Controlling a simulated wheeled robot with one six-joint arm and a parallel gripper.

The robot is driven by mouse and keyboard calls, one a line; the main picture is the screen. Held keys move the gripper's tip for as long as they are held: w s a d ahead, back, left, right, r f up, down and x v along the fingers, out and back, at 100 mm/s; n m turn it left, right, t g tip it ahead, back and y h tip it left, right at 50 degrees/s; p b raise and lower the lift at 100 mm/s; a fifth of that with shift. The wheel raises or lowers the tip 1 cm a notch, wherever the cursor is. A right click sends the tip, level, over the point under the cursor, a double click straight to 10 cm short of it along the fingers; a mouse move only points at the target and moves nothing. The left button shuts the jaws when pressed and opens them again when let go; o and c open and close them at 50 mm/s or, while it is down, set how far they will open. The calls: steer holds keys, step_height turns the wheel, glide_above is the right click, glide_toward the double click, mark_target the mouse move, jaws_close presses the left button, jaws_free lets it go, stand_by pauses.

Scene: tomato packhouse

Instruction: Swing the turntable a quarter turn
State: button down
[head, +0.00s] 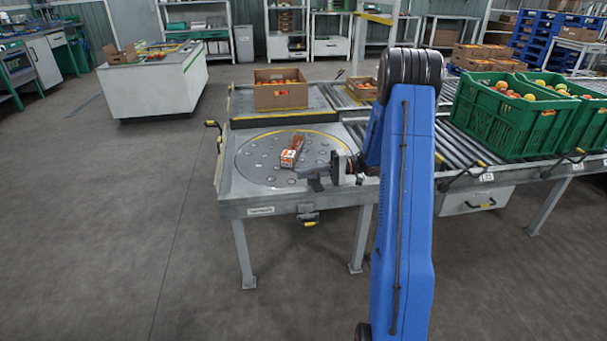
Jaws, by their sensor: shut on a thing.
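The turntable (255,172) is a grey round disc with several pale dots, set in a metal table with a yellow-black stripe along its back. A small red-and-white carton (291,150) lies on the disc, right of its middle. My gripper (314,181) is low at the front right edge of the disc, coming in from the right. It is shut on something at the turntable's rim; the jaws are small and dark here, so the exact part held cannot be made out. My blue arm hides the area just to the right.
A cardboard box of tomatoes (281,95) stands behind the turntable. A roller conveyor (455,146) runs right, carrying green crates (497,128) of tomatoes. A black lever with a yellow tip (213,125) sticks out at the table's left. The floor in front and left is clear.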

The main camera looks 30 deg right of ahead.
steer(key=c, duration=1.8)
jaws_free()
steer(key=shift+r, duration=0.1)
